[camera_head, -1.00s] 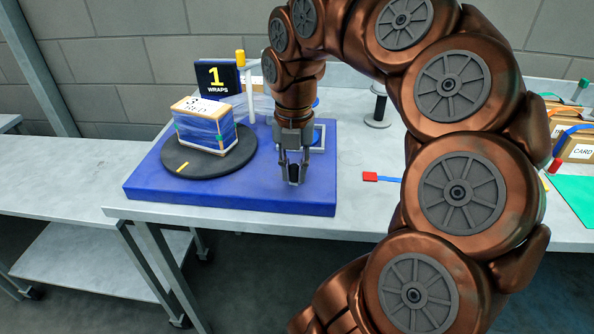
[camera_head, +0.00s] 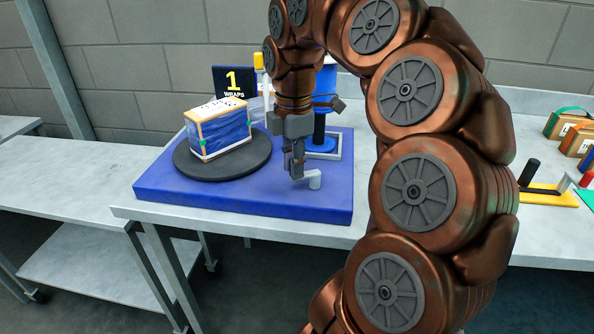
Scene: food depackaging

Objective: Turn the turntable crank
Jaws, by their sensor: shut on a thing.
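The dark round turntable (camera_head: 184,165) lies on a blue base (camera_head: 240,203) and carries a box (camera_head: 222,128) wrapped in blue film with a pale top. My gripper (camera_head: 296,172) points down over the front right of the base, right of the turntable, with its fingers closed. It is shut on the crank handle, mostly hidden between the fingers. A short pale grey post (camera_head: 314,179), apparently the crank's hub, stands just right of the fingertips. The crank arm itself is not clearly visible.
A black "1 WRAPS" sign (camera_head: 233,81) and a yellow-topped post (camera_head: 258,62) stand behind the turntable. A blue roll stand (camera_head: 322,143) is behind my gripper. My arm hides the table's middle. At right lie a yellow plate (camera_head: 550,197) and several boxes (camera_head: 575,137).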

